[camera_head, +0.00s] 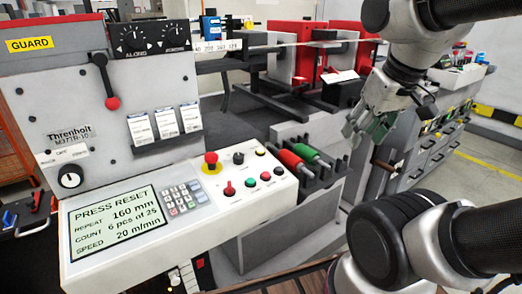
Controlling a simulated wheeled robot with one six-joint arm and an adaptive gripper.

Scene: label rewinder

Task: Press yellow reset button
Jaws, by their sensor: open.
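A small yellow button (261,152) sits at the back right of the white sloping control panel (215,232), right of a black knob (238,158). The panel's screen (118,222) reads "PRESS RESET", with repeat, count and speed lines below. A red mushroom button on a yellow base (211,164) stands left of the knob. My gripper (364,132) is open and empty, above and to the right of the panel. It is well apart from the yellow button, which is unobstructed in this view.
A rack (322,178) with red-handled and green-handled tools stands right of the panel. The upright machine face (80,100) rises behind.

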